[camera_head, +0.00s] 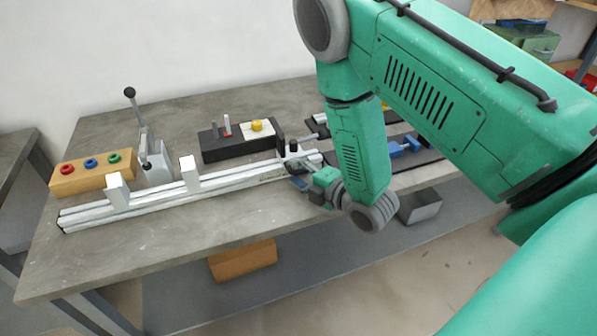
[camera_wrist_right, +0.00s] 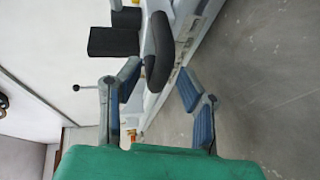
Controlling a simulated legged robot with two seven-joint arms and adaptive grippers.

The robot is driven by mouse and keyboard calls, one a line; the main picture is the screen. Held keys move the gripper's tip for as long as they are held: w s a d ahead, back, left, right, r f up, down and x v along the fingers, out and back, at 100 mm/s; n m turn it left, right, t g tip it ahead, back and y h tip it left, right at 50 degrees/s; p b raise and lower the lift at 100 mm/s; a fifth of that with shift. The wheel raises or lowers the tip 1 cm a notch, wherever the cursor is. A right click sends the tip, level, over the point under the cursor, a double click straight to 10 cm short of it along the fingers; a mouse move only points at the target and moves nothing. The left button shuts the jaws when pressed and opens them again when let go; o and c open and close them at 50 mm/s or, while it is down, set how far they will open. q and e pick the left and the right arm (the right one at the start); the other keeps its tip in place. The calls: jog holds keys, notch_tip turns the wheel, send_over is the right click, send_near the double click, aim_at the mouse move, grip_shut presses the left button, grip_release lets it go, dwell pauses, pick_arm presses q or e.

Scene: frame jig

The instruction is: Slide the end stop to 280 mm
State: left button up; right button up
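The long pale aluminium rail (camera_head: 220,184) lies along the front of the bench and runs diagonally in the right wrist view (camera_wrist_right: 196,40). A black end stop (camera_head: 281,142) with a dark knob (camera_head: 293,146) sits at its right part, partly behind my arm. In the right wrist view, a black block (camera_wrist_right: 113,42) and a rounded dark piece (camera_wrist_right: 158,52) show just ahead of my fingers. My right gripper (camera_head: 308,187) is at the rail's front side near the stop. My left gripper is out of view. The scale is unreadable.
Two white uprights (camera_head: 189,174) stand on the rail's left part. A toggle clamp (camera_head: 147,140) and a wooden block with coloured rings (camera_head: 93,172) stand behind it. A black tray (camera_head: 225,148) is behind the rail. Blue parts (camera_head: 404,147) lie right of my arm.

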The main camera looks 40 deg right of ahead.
jog(key=v, duration=1.1)
jog(key=shift+s+d, duration=0.2)
jog(key=shift+s, duration=0.2)
